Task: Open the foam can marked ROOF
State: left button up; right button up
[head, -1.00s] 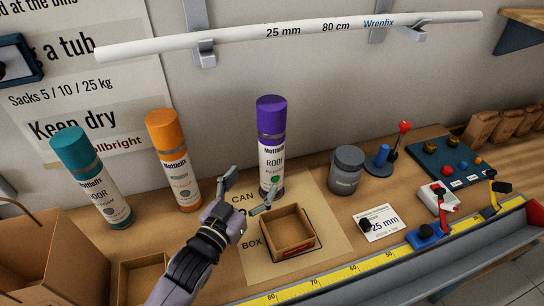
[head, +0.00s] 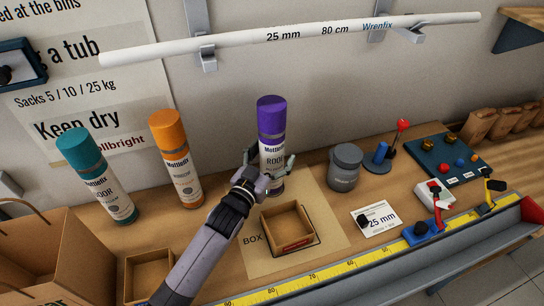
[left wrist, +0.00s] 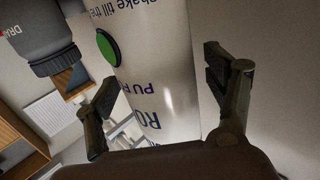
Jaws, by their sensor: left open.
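The foam can marked ROOF (head: 271,150) stands upright on the cardboard mat, with a purple cap (head: 271,115) on top. My left gripper (head: 270,166) is open around the lower half of the can, one finger on each side. In the left wrist view the white can (left wrist: 150,70) with its green dot stands between the two open fingers (left wrist: 160,100). Whether the fingers touch it I cannot tell. The small open cardboard box (head: 287,229) sits on the mat in front of the can. My right gripper is not in view.
An orange-capped can (head: 176,160) and a teal-capped can (head: 97,175) stand to the left. A grey jar (head: 345,168) stands close on the right. A white pipe (head: 290,37) hangs on the wall above. A yellow ruler (head: 330,270) runs along the front edge.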

pick_arm(q)
grip_shut()
jog(key=shift+r, duration=0.2)
dwell(1.0)
